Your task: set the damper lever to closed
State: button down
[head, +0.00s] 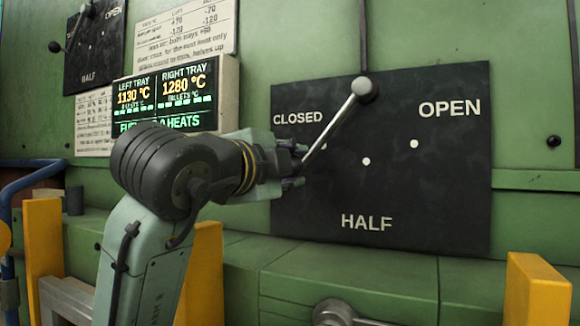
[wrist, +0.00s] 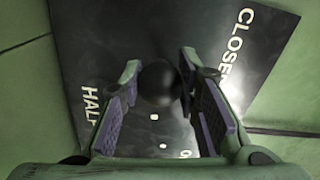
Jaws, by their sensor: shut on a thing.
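The damper lever (head: 333,122) is a pale metal rod on a round grey pivot at the top of a black plate (head: 440,200) marked CLOSED, HALF and OPEN. The rod slants down and left from the pivot, passing just right of and below the word CLOSED. My gripper (head: 297,167) is shut on the lever's lower end, left of the HALF dot. In the wrist view the lever's dark ball knob (wrist: 160,83) sits between the two fingers of my gripper (wrist: 160,88).
A smaller black plate (head: 98,55) with another lever is at the upper left. A lit temperature display (head: 165,92) and printed signs are beside it. Yellow posts (head: 538,290) stand in front, and a metal handle (head: 335,312) is low in the middle.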

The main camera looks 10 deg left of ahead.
jog(key=shift+a+r, duration=0.2)
jog(key=c, duration=1.4)
grip_release()
jog(key=shift+o, duration=1.1)
jog(key=shift+f, duration=0.1)
jog(key=v, duration=1.2)
